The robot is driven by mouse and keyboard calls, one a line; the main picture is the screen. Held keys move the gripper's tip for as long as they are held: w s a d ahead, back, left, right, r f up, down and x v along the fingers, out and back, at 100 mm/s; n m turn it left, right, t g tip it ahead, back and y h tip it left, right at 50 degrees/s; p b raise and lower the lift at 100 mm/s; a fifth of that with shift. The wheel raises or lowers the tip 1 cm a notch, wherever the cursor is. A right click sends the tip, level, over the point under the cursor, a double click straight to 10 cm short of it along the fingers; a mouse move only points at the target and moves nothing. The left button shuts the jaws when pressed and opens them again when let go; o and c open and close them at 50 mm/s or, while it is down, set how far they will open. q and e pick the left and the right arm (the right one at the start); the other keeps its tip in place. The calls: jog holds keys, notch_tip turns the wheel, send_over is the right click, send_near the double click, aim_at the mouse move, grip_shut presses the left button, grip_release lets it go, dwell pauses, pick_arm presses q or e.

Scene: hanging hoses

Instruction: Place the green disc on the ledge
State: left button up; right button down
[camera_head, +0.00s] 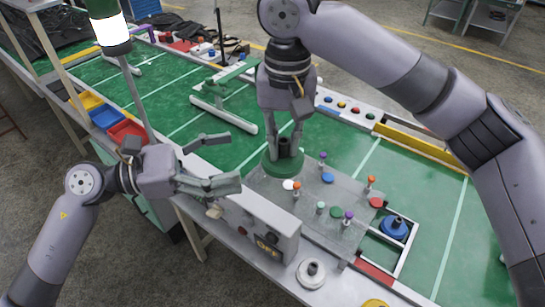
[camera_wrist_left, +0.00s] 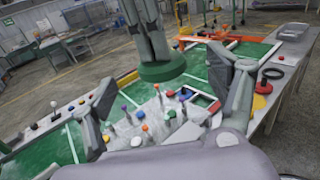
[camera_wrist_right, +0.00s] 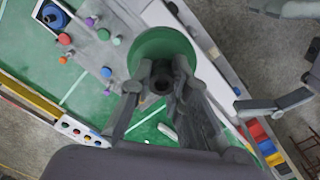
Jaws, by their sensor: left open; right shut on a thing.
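My right gripper (camera_head: 287,146) points down and is shut on the knob of the green disc (camera_head: 270,166). The disc is level, over the left end of the grey peg board (camera_head: 322,232); I cannot tell whether it touches the board. In the right wrist view the green disc (camera_wrist_right: 188,42) sits between the fingertips, and it also hangs in the left wrist view (camera_wrist_left: 162,72). My left gripper (camera_head: 234,160) is open and empty, left of the disc. A pale ledge (camera_head: 345,290) runs along the table's front edge, with a grey knobbed disc (camera_head: 311,274) on it.
Several coloured pegs (camera_head: 328,178) stand on the board. A blue disc (camera_head: 394,229) lies in a white frame to its right. A grey control box (camera_head: 258,233) stands at the front. A button strip (camera_head: 345,108) lies behind. Green mat at the right is clear.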

aim_at(287, 156)
pick_arm(q)
jog(key=x, duration=1.1)
jog(key=shift+d, duration=0.1)
jog(key=shift+c, duration=0.6)
jog(key=shift+s, duration=0.15)
jog(key=c, duration=1.3)
jog(key=o, duration=1.4)
